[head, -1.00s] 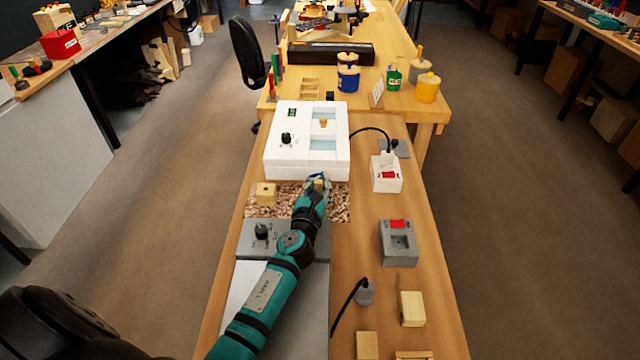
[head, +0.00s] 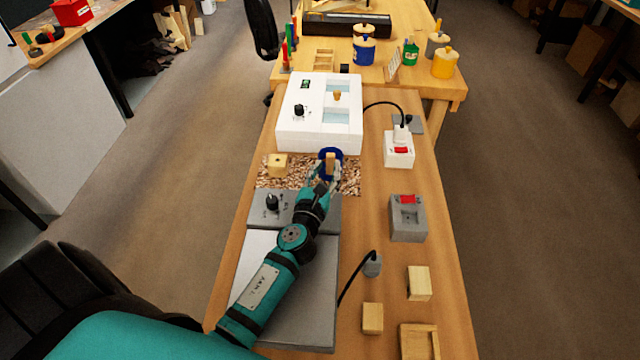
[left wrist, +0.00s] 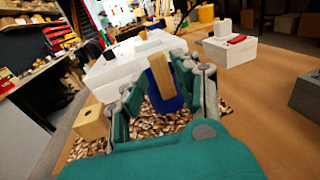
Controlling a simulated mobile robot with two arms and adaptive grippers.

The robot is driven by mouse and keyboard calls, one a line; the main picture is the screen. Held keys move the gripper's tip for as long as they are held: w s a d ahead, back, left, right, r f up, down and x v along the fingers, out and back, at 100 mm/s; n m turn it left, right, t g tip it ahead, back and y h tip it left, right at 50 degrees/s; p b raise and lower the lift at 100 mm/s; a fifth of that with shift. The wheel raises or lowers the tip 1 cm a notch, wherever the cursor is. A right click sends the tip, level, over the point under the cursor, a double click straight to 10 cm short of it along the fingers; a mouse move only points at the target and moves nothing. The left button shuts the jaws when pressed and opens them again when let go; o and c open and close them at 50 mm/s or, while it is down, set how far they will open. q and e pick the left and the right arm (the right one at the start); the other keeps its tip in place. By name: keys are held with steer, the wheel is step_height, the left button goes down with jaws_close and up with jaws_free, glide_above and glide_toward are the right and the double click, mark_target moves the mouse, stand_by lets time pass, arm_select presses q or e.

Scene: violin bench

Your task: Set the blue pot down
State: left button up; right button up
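The blue pot (head: 322,155) stands on the speckled brown mat (head: 268,181), just in front of the white box. A pale wooden piece (head: 331,164) shows upright at its near side. In the left wrist view the blue pot (left wrist: 172,102) is between the fingers, partly hidden by the wooden piece (left wrist: 161,76). My left gripper (head: 325,180) is at the pot's near side. Its fingers (left wrist: 166,97) are spread wide, with gaps visible beside the pot. My right gripper is not in view.
A wooden block (head: 278,164) sits left of the pot on the mat. The white box (head: 290,130) stands behind. A grey unit with a knob (head: 272,203) lies in front. A white switch box (head: 399,152) and a grey one (head: 407,222) stand on the right.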

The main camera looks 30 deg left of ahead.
arm_select(q)
steer(key=v, duration=0.4)
steer(key=shift+s+d+f+b, duration=0.1)
steer(key=shift+s+b, duration=0.2)
steer(key=shift+s, duration=0.1)
steer(key=shift+s+d, duration=0.15)
steer(key=shift+s, duration=0.45)
